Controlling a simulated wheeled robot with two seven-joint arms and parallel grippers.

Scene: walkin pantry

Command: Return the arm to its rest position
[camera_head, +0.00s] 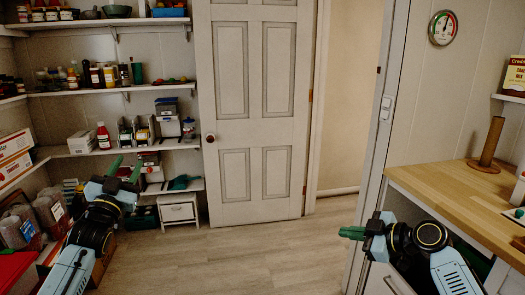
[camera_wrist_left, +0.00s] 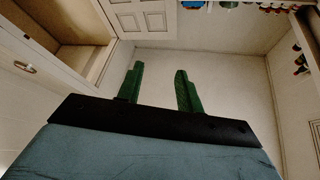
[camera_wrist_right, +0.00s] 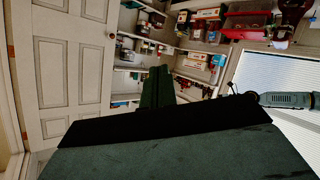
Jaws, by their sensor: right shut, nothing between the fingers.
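My left arm comes in at the lower left of the head view. Its gripper (camera_head: 126,167) points up and away, in front of the shelves. In the left wrist view the two green fingers (camera_wrist_left: 160,88) stand apart with nothing between them. My right arm comes in at the lower right of the head view. Its gripper (camera_head: 351,233) points left, beside the wooden counter. In the right wrist view its green fingers (camera_wrist_right: 158,85) are together and hold nothing.
A wooden counter (camera_head: 448,192) with a paper-towel post (camera_head: 488,146) is at the right. A white panelled door (camera_head: 256,110) stands at the back. Stocked shelves (camera_head: 120,88) line the left. The wooden floor (camera_head: 240,255) between my arms is clear.

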